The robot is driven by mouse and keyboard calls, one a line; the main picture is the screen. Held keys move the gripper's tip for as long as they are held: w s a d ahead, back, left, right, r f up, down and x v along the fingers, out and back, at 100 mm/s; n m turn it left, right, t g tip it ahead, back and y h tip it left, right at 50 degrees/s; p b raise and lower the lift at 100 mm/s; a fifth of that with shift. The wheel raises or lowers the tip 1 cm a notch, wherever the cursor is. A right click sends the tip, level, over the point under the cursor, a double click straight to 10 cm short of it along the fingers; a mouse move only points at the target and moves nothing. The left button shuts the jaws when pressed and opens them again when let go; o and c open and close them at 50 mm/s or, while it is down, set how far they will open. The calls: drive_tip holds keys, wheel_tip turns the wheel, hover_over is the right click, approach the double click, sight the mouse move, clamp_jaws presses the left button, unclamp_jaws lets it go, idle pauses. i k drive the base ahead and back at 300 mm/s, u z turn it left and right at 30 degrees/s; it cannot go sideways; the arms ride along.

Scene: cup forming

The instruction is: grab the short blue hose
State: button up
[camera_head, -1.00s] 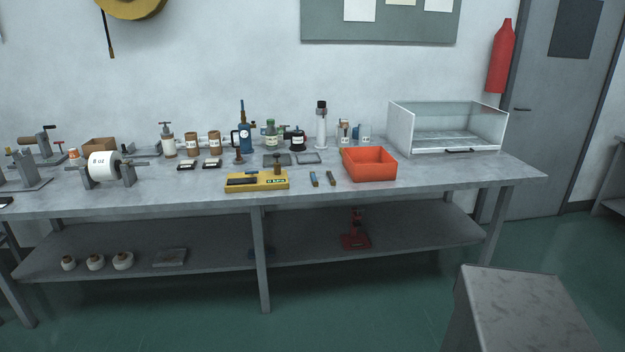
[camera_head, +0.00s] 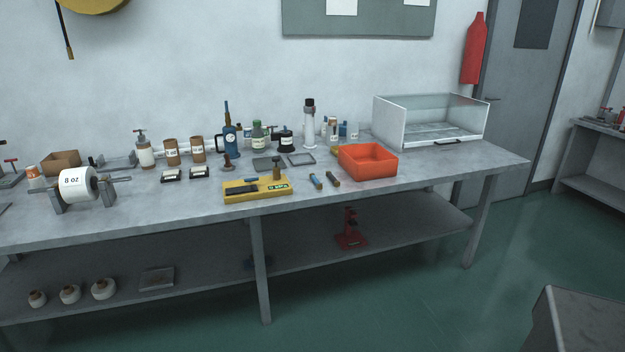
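Another small blue piece (camera_head: 251,180) lies at the yellow block (camera_head: 257,190). My gripper is not in view.
The long grey workbench (camera_head: 420,178) holds an orange bin (camera_head: 367,162), a clear-walled box (camera_head: 430,122), a white roll (camera_head: 78,184) and several bottles. A red stand (camera_head: 350,229) is on the lower shelf. A grey surface (camera_head: 585,322) juts in at bottom right. Green floor lies open between.

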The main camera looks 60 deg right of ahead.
sight(311, 176)
drive_tip(key=z, duration=0.55)
drive_tip(key=i, duration=0.9)
drive_tip(key=z, duration=0.35)
